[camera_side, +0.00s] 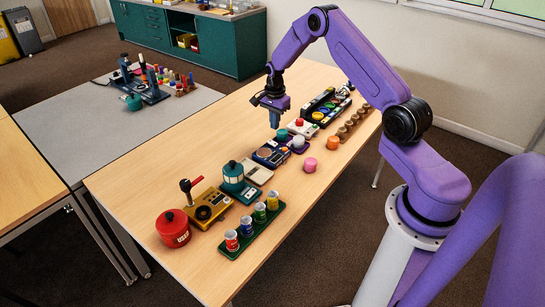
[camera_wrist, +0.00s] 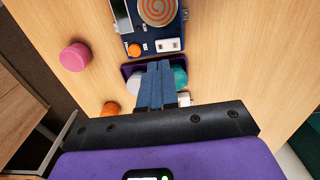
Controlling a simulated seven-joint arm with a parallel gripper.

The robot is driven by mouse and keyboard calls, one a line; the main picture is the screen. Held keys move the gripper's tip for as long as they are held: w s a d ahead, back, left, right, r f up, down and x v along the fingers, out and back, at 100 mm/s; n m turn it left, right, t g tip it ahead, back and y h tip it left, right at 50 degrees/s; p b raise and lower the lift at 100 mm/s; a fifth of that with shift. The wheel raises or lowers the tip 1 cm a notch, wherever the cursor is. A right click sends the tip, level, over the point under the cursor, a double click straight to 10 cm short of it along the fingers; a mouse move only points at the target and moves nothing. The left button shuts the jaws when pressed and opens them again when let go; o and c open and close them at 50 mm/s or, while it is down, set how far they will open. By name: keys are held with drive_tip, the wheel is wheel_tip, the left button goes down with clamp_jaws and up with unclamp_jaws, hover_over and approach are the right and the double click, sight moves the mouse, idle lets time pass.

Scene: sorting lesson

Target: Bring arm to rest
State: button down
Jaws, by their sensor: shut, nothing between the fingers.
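My purple arm reaches over the wooden table from the right in the side view. My gripper (camera_side: 274,122) points down and hangs above the row of devices on the table, holding nothing. In the wrist view my gripper's blue fingers (camera_wrist: 155,68) are together, over a purple tray (camera_wrist: 126,71) with a teal piece (camera_wrist: 180,78) and a white piece (camera_wrist: 135,82) on either side. The fingers hide the middle of that tray. How far the fingertips are above it is hard to tell.
A blue device with a spiral disc (camera_wrist: 157,10) lies just beyond the fingers. A pink cylinder (camera_side: 310,165) and an orange one (camera_side: 333,143) stand nearby. A red pot (camera_side: 173,229) and a green rack of jars (camera_side: 252,231) stand at the near end. The table's right strip is mostly clear.

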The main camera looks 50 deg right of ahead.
drive_tip(key=s+a+r+n, duration=0.6)
drive_tip(key=a+r+n, duration=0.15)
drive_tip(key=a, duration=0.45)
drive_tip(key=s+a+r+n, duration=0.55)
drive_tip(key=a+r, duration=0.25)
drive_tip(key=a, duration=0.4)
drive_tip(key=s+a+r+n, duration=0.1)
drive_tip(key=s+r+n, duration=0.1)
drive_tip(key=s+n, duration=0.6)
drive_tip(key=s+r+n, duration=0.3)
drive_tip(key=s+n, duration=0.6)
drive_tip(key=s, duration=0.9)
drive_tip(key=shift+s+a, duration=0.35)
drive_tip(key=shift+a, duration=0.05)
drive_tip(key=shift+r, duration=0.1)
